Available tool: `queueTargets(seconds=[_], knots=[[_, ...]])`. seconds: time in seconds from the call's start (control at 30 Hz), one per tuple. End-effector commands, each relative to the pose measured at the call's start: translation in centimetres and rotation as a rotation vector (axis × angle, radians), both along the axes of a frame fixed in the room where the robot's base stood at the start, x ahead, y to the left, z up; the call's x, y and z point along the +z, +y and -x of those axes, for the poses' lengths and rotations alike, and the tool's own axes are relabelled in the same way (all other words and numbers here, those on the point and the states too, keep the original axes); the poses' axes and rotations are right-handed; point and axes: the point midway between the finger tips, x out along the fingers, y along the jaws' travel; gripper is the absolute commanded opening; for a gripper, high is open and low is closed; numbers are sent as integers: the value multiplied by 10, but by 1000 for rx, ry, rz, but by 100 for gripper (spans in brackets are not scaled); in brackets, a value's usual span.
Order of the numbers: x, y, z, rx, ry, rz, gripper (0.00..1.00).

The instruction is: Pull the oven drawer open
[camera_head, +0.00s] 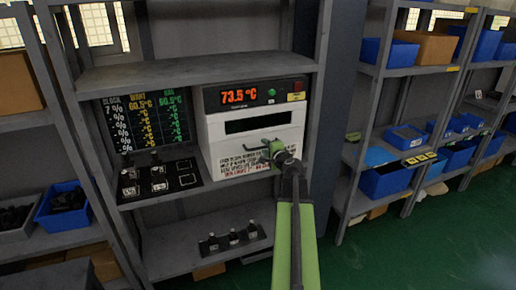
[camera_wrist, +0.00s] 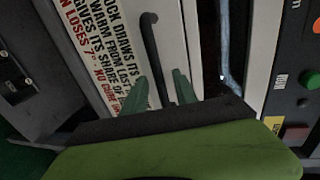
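The oven (camera_head: 211,128) stands on the middle shelf, with a black top panel reading 73.5 °C. Its white drawer front (camera_head: 222,163) carries printed text and a dark bar handle (camera_head: 249,148); the drawer looks closed or nearly so. My gripper (camera_head: 273,147) is at the right part of the handle. In the wrist view, my two green fingers (camera_wrist: 160,92) stand on either side of the dark handle bar (camera_wrist: 152,45), with gaps between bar and fingers. The drawer's text (camera_wrist: 95,40) shows beside them. Contact with the bar is not clear.
A temperature board (camera_head: 146,122) and a black mat (camera_head: 160,181) with small blocks are left of the oven. Several blocks stand on a strip (camera_head: 232,242) on the lower shelf. Shelves with blue bins (camera_head: 385,181) are at the right, beyond the green floor (camera_head: 400,245).

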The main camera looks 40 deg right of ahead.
Motion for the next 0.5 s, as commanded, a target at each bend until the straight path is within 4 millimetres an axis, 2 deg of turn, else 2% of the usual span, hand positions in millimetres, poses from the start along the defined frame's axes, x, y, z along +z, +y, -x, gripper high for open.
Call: queueTargets(seconds=[0.2, 0.43, 0.5], knots=[[0, 7, -5, 10, 0, 0, 33], [0, 12, -9, 17, 0, 0, 3], [0, 13, -10, 18, 0, 0, 0]])
